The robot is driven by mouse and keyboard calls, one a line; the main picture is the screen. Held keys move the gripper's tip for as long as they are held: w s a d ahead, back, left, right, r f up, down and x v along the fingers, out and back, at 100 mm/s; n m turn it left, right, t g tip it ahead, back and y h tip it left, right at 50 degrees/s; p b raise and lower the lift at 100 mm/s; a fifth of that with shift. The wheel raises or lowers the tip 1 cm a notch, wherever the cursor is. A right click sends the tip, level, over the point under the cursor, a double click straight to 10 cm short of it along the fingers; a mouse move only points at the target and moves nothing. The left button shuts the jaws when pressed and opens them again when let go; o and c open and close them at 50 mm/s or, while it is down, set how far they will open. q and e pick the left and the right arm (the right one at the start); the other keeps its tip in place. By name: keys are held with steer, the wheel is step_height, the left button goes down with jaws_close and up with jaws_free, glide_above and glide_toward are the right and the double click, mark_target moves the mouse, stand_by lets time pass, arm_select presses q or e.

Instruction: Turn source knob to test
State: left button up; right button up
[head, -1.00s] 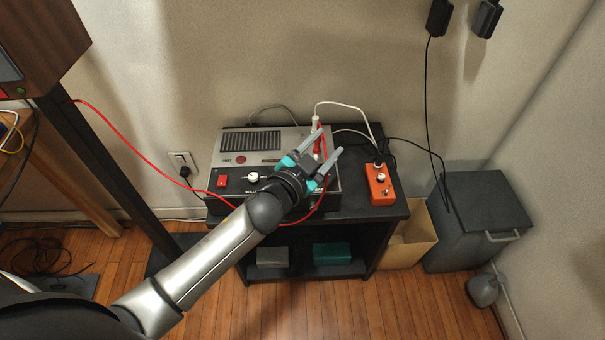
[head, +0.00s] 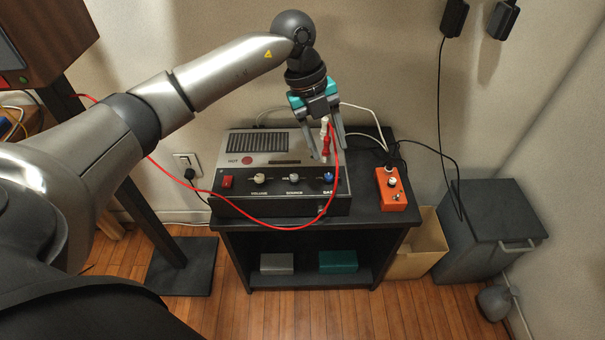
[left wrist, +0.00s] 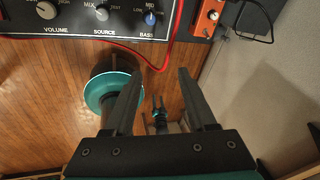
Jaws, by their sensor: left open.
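The source knob (head: 294,178) is the middle small knob on the front panel of a grey and black amplifier (head: 240,144). It also shows in the left wrist view (left wrist: 101,14), above the label SOURCE; a word like MIX stands beside it. I cannot make out a TEST mark or where the knob points. My left gripper (head: 329,156) is open, above the panel's right part, up and right of the source knob and apart from it. Its fingers (left wrist: 142,72) have no thing between them in the wrist view. A small pronged teal and black shape (left wrist: 160,114), perhaps my right gripper, shows there.
The volume knob (head: 260,178) and blue bass knob (head: 328,177) flank the source knob. A red plug (head: 326,145) stands by my left fingertips; its red cable (head: 285,228) loops below the panel. An orange box (head: 391,190) stands right of the amplifier on the black stand (head: 385,218).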

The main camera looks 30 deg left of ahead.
mark_target(294, 177)
arm_select(q)
steer(key=a+r+n+y, duration=0.2)
steer(key=a+y, duration=0.2)
steer(key=a, duration=0.4)
steer(key=shift+g, duration=0.3)
steer(key=f+b, duration=0.2)
steer(key=f, duration=0.4)
steer(key=f+b, duration=0.3)
steer(key=f, duration=0.4)
steer(key=shift+s+d+f, duration=0.1)
steer(key=shift+d+f, duration=0.1)
steer(key=shift+f, duration=0.05)
steer(key=shift+f+b, duration=0.4)
steer(key=shift+f, duration=0.45)
arm_select(e)
steer(key=w+a+r, duration=0.3)
steer(key=w+r, duration=0.2)
steer(key=r, duration=0.3)
steer(key=shift+a+r+t, duration=0.15)
steer(key=shift+t, duration=0.15)
steer(key=shift+w, duration=0.15)
arm_select(q)
jaws_close()
